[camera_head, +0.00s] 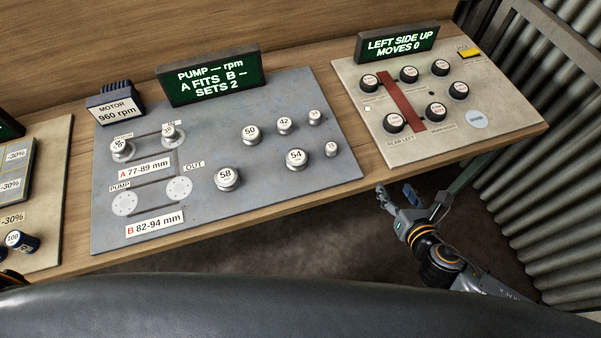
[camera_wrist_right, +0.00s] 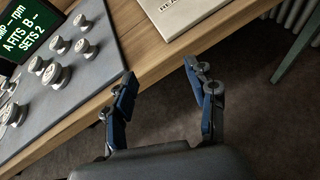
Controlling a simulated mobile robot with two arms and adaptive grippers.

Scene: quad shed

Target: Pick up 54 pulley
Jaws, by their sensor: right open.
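The 54 pulley (camera_head: 296,158) is a short silver disc with a white numbered top. It sits on the grey panel (camera_head: 270,190), in the front row between the 58 pulley and a small pulley. In the right wrist view, what looks like the same pulley (camera_wrist_right: 55,75) is at the left, its number not legible. My right gripper (camera_head: 396,197) is open and empty, in front of the bench edge and to the right of the pulley, apart from it. In the right wrist view its two fingers (camera_wrist_right: 160,78) are spread over the floor and bench edge. My left gripper is not visible.
The 58 pulley (camera_head: 227,178), 50 pulley (camera_head: 251,134), 42 pulley (camera_head: 285,125) and small pulley (camera_head: 331,149) stand around it. A green display (camera_head: 208,75) stands behind. A beige panel with knobs (camera_head: 440,145) lies to the right. The bench's wooden edge (camera_head: 330,193) runs in front.

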